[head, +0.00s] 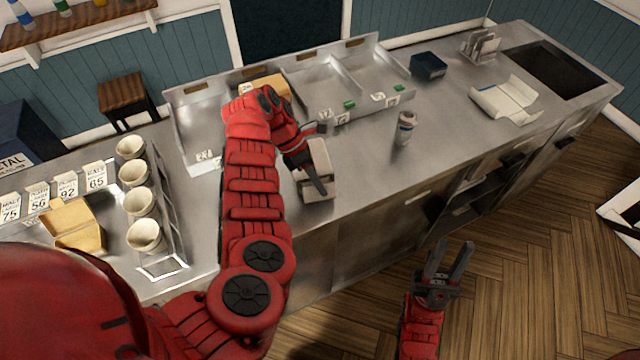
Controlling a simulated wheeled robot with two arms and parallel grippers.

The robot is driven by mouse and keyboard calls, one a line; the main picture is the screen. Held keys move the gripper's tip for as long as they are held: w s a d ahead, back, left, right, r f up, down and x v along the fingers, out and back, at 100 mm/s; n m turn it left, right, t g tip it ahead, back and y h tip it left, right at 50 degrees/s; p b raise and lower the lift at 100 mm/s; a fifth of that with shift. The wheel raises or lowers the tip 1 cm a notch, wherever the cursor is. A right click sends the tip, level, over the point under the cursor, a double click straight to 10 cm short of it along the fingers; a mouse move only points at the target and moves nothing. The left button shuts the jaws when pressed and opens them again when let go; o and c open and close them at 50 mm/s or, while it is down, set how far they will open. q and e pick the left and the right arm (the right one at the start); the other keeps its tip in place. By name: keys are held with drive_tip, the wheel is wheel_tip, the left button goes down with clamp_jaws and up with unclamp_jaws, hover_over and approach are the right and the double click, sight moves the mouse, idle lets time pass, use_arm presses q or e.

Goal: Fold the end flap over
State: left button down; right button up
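A small pale carton or folded wrapper (319,186) stands at the front edge of the steel counter, partly hidden by my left gripper. My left gripper (324,160) is at this pale piece, its two dark fingers spread apart. One finger crosses in front of the piece and the other is near its upper end; I cannot tell whether they touch it. Another white, unfolded sheet or carton with raised flaps (505,99) lies on the counter at the right. My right gripper (453,246) is open and empty, low in front of the counter.
Several pale cups and a tan box (74,226) stand at the left.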

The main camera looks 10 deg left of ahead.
use_arm(q)
drive_tip(key=shift+w+a+r+g+b, duration=0.1)
drive_tip(key=shift+w+a+g+b, duration=0.1)
drive_tip(key=shift+w+g+b, duration=0.25)
idle(0.5)
drive_tip(key=shift+s, duration=0.1)
